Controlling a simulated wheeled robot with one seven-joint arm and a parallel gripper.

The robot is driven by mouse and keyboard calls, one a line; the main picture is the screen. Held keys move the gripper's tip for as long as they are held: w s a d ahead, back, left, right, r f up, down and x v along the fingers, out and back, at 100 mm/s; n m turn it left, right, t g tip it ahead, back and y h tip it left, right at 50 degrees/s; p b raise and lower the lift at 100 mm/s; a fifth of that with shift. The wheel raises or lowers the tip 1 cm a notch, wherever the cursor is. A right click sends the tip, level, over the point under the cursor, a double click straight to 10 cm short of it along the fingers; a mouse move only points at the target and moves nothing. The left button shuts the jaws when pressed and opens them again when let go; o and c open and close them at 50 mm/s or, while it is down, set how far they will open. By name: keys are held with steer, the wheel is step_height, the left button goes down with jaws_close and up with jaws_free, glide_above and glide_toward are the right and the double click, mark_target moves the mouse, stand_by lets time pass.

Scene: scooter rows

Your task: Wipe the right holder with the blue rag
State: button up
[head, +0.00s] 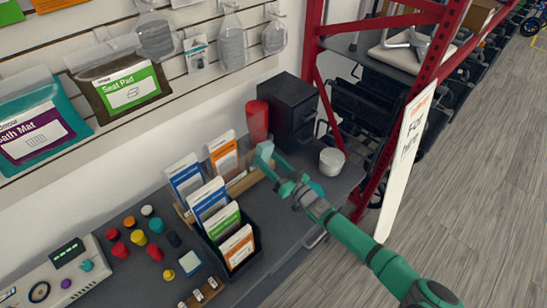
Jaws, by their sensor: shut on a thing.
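My gripper (268,161) is at the back of the counter and is shut on a small pale blue-green piece, the blue rag (264,151). The rag is by the right end of a wooden leaflet holder (247,181), beside an orange-and-white leaflet. I cannot tell whether it touches the wood. The wooden holder carries upright leaflets. In front of it stands a black holder (212,246) with blue, green and orange leaflets. Which one counts as the right holder is not clear from this view.
A red cylinder (256,122) and a black box (288,108) stand close behind the gripper. A white round tub (331,161) is to the right. Several coloured knobs (139,237) are at left. A red rack post (386,140) and white sign (407,165) border the right.

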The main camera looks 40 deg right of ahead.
steer(key=shift+a, duration=2.05)
steer(key=shift+s, duration=0.15)
steer(key=shift+s+d, duration=0.15)
steer(key=shift+s, duration=1.3)
steer(key=shift+s+d, duration=0.15)
steer(key=shift+s, duration=1.3)
steer(key=shift+s, duration=0.15)
steer(key=s, duration=0.2)
steer(key=shift+s+d, duration=0.1)
steer(key=shift+s, duration=0.25)
steer(key=shift+w, duration=0.15)
steer(key=w, duration=0.6)
steer(key=shift+w+a, duration=0.3)
